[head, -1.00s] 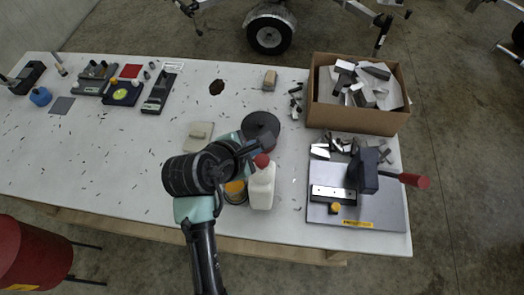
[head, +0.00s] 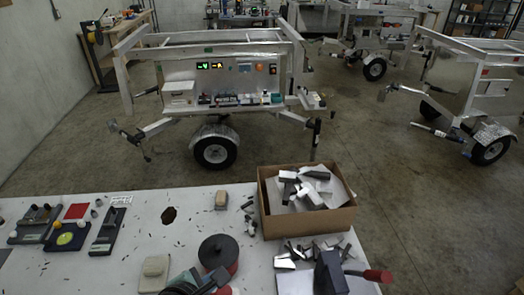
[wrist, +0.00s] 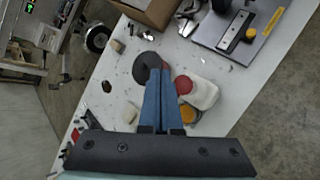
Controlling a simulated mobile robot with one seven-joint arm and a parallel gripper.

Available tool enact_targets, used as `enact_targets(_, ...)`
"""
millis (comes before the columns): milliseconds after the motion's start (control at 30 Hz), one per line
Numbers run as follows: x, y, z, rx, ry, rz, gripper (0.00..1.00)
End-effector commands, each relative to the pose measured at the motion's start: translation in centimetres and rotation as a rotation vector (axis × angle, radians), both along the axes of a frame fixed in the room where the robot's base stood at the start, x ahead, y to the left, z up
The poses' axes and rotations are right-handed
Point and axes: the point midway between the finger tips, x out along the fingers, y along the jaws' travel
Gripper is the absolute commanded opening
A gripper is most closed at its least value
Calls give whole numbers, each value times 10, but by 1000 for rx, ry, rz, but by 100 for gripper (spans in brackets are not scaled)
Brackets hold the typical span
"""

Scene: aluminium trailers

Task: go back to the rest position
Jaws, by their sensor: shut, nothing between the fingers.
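My gripper (wrist: 155,75) is shut and empty in the wrist view, its two blue fingers pressed together. The fingers hang above the white table (wrist: 115,75), pointing toward a dark round disc (wrist: 148,65). A white bottle with a red cap (wrist: 203,93) stands just right of the fingers. In the head view, part of my arm (head: 195,284) shows at the bottom edge, just below the disc (head: 218,250). My fingertips cannot be made out there.
A cardboard box of metal pieces (head: 265,215) stands at the table's back right. A press with a red handle (head: 328,272) is in front of it. A yellow-orange can (wrist: 187,115) is near the bottle. Aluminium trailers (head: 225,78) stand beyond, across open floor.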

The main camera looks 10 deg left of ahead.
Motion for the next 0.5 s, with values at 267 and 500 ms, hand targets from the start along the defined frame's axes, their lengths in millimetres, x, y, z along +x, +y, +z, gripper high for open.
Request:
enact_targets(267,43,-3,51,319,-198,-156,0)
enact_targets(500,88,-47,216,1164,-643,-361,0)
